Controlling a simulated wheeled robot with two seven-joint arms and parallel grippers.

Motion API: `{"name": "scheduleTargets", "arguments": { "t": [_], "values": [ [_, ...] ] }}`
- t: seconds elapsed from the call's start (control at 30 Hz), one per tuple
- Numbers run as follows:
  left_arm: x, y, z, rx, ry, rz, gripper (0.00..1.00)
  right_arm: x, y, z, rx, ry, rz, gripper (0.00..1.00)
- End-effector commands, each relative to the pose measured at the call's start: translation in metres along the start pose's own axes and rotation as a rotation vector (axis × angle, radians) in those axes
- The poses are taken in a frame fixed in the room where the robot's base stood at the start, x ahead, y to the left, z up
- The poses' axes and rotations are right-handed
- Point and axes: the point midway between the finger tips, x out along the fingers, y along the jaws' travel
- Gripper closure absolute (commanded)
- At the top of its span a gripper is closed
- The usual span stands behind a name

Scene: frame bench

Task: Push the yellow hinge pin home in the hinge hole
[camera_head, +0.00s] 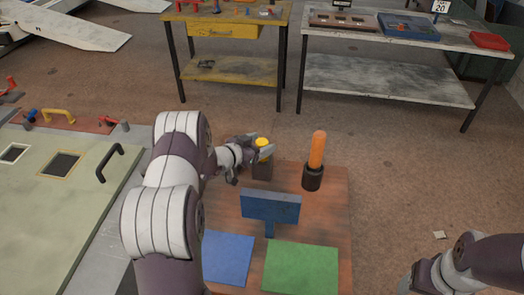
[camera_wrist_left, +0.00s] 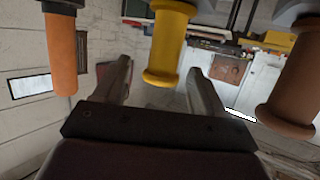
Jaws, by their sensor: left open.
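A yellow upright piece (camera_head: 263,143), which looks like the hinge pin, stands in a dark holder (camera_head: 262,171) on a brown board. My left gripper (camera_head: 264,152) is open around it. In the left wrist view the yellow piece (camera_wrist_left: 168,45) with its flanged end lies between the two spread fingers (camera_wrist_left: 160,85), with a gap on each side. Whether the fingers touch it from behind cannot be told. The hinge hole is not clearly visible. My right arm's end (camera_head: 408,284) is at the lower right edge, and its fingers cannot be made out.
An orange-handled piece (camera_head: 317,150) stands in a dark cup (camera_head: 312,177) right of the gripper. A blue plate on a stand (camera_head: 270,207), a blue mat (camera_head: 227,258) and a green mat (camera_head: 300,268) are nearer. A pale panel (camera_head: 60,190) with a black handle lies left.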

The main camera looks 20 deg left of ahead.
Motion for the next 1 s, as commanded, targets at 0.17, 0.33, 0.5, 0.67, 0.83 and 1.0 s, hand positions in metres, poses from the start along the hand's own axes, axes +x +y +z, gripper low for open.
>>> {"name": "scheduleTargets", "arguments": {
  "t": [0.17, 0.33, 0.5, 0.67, 0.83, 1.0],
  "values": [
    [0.012, 0.000, 0.001, -0.001, -0.001, 0.000, 0.30, -0.002, 0.000, 0.000, 0.000, -0.001, 0.000, 0.35],
    [0.012, 0.000, 0.001, -0.001, -0.001, -0.001, 0.39, -0.001, 0.000, 0.000, 0.000, -0.001, 0.000, 0.35],
    [0.012, 0.000, 0.001, -0.001, 0.000, -0.001, 0.95, -0.001, 0.000, 0.000, 0.000, -0.001, 0.000, 0.35],
    [0.012, -0.001, 0.000, 0.000, 0.001, -0.001, 0.98, -0.002, 0.000, 0.000, 0.000, -0.001, 0.000, 0.35],
    [0.009, -0.001, -0.010, 0.002, 0.003, -0.002, 0.99, 0.001, 0.000, 0.000, 0.000, -0.001, 0.000, 0.35],
    [-0.003, -0.001, -0.050, 0.006, 0.005, -0.003, 0.99, 0.006, 0.000, 0.001, 0.000, -0.001, 0.000, 0.35]
  ]
}}
